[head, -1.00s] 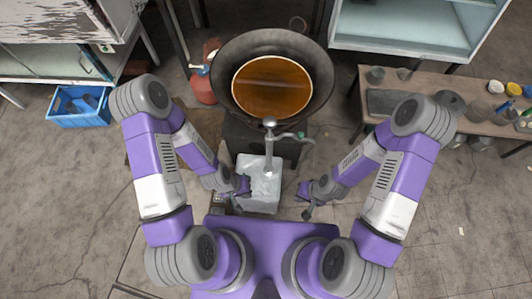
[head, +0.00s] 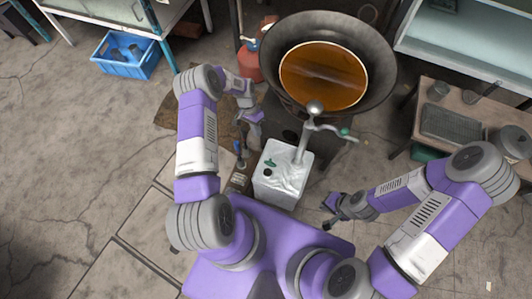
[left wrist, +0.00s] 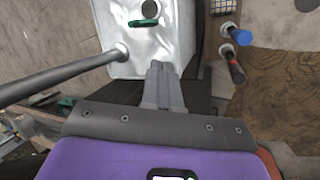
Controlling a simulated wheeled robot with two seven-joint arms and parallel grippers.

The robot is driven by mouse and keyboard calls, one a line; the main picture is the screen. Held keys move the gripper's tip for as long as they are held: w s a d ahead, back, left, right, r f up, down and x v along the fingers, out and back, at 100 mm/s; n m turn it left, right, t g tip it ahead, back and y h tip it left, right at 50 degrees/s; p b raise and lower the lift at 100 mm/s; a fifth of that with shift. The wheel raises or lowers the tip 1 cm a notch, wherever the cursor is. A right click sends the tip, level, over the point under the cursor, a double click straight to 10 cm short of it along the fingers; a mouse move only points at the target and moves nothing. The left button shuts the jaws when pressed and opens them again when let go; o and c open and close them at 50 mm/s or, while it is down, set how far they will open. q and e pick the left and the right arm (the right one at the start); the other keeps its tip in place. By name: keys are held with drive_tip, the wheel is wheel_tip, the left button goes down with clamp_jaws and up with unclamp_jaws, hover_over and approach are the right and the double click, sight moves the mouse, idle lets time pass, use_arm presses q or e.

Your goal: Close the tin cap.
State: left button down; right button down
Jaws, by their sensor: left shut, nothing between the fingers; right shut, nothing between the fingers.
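The silver-white tin (head: 285,188) stands upright on the floor in front of me. A small green cap (head: 270,162) lies on its top beside a dark round opening (head: 267,172); the two look apart. The left wrist view also shows the cap (left wrist: 143,22) and the opening (left wrist: 149,8). My left gripper (head: 258,138) is at the far left side of the tin in the head view. In the left wrist view its shut, empty fingers (left wrist: 160,75) reach toward the tin's edge, short of the cap. My right gripper (head: 328,224) is shut and empty, to the right of the tin.
A metal pipe (head: 304,140) rises from the tin's top. A large wok of brown liquid (head: 323,76) stands behind it. A box with tools (head: 240,176) is close on the tin's left. Open floor (head: 350,175) lies to the right of the tin.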

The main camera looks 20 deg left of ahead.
sight(270, 163)
use_arm(q)
drive_tip(key=s+d+f+b, duration=0.3)
drive_tip(key=d+f, duration=0.3)
drive_tip(key=f, duration=0.2)
drive_tip(key=shift+s+d+f, duration=0.25)
drive_tip(key=shift+s+f, duration=0.15)
drive_tip(key=shift+s, duration=0.2)
drive_tip(key=shift+s+a, duration=0.1)
drive_tip(key=shift+s+r+t+p, duration=0.1)
drive_tip(key=shift+s+t+p, duration=0.2)
drive_tip(key=shift+t+p, duration=0.15)
